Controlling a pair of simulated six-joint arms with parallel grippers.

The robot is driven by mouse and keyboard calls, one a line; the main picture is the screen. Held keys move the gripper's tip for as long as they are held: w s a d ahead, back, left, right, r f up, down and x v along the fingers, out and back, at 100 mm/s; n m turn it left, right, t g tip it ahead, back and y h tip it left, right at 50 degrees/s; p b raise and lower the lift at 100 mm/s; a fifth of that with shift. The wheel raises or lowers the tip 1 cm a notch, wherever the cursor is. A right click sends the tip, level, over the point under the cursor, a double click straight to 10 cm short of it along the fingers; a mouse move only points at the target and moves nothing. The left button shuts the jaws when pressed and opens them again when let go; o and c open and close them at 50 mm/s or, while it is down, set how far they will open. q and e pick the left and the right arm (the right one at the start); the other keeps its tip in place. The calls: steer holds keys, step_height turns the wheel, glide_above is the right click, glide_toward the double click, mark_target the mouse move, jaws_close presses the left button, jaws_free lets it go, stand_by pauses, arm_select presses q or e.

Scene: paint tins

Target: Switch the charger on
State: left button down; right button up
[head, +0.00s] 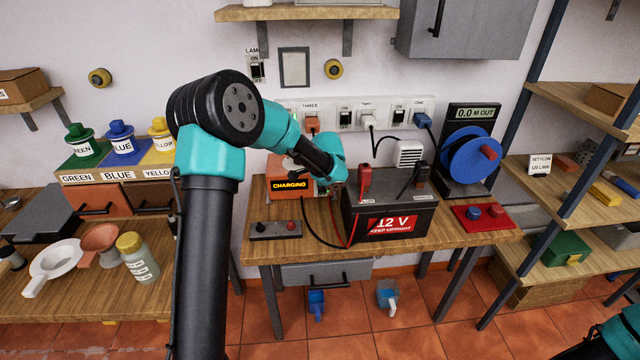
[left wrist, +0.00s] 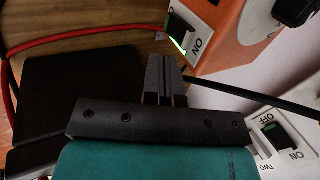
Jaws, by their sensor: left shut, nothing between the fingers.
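The orange charger (head: 270,187) stands at the back of the middle bench, partly hidden by my left arm, and its display (head: 290,184) reads CHARGING. In the left wrist view the charger (left wrist: 232,45) shows its rocker switch (left wrist: 181,35), lit green, beside the word ON. My left gripper (left wrist: 165,65) is shut and empty, its fingertips just short of the switch; I cannot tell whether they touch. In the head view its fingers are hidden. The 12 V battery (head: 388,222) has a red clamp (head: 365,178) and a black clamp (head: 422,172) on top. My right gripper is not in view.
A grey block (head: 276,230) lies in front of the charger.

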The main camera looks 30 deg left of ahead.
arm_select(q)
step_height(320, 180, up, 8)
steer(key=s, duration=0.1)
steer(key=shift+d, duration=0.45)
